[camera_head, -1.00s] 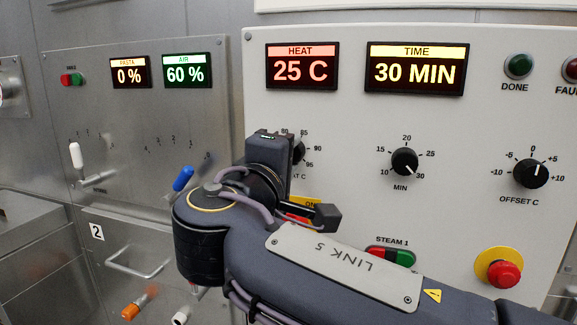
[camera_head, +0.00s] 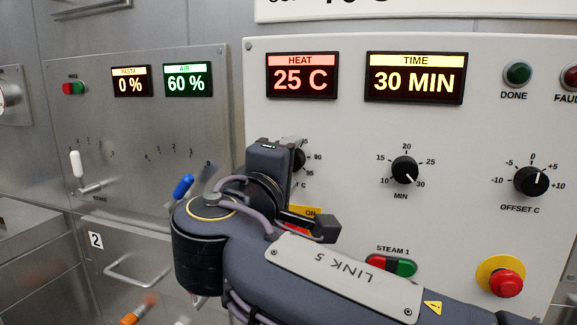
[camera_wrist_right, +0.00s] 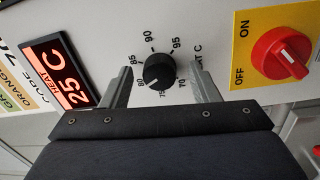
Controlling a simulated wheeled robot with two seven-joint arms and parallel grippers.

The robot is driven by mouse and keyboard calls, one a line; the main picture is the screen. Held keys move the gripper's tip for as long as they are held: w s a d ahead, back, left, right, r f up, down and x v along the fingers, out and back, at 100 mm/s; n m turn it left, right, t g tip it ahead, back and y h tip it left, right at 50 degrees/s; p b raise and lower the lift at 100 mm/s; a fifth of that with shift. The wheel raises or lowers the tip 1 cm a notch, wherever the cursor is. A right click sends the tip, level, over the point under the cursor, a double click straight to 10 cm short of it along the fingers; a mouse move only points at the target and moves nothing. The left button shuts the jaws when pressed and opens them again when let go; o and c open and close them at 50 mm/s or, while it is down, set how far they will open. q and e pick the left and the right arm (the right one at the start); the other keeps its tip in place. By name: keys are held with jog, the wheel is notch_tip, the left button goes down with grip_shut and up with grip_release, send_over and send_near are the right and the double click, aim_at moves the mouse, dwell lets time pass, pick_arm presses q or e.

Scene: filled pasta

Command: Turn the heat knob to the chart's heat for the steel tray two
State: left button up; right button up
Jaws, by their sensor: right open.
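The heat knob (camera_wrist_right: 159,71) is black and round with a white pointer line, on a scale from 70 to 95. Its line appears to point between 75 and 80. My right gripper (camera_wrist_right: 162,76) is open, with one finger on each side of the knob and visible gaps between them. In the head view the gripper body (camera_head: 270,170) hides most of the knob. The heat display (camera_head: 302,76) reads 25 C; it also shows in the right wrist view (camera_wrist_right: 60,72). The steel trays are not identifiable. My left gripper is not in view.
A red on/off switch (camera_wrist_right: 280,55) on a yellow plate lies right of the knob in the wrist view. A time knob (camera_head: 404,170), offset knob (camera_head: 531,181) and red stop button (camera_head: 506,283) are on the same panel. A partly cut-off printed sign (camera_wrist_right: 15,75) shows code colours.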

jog(key=v, duration=0.7)
jog(key=shift+s, duration=0.4)
jog(key=shift+a, duration=0.1)
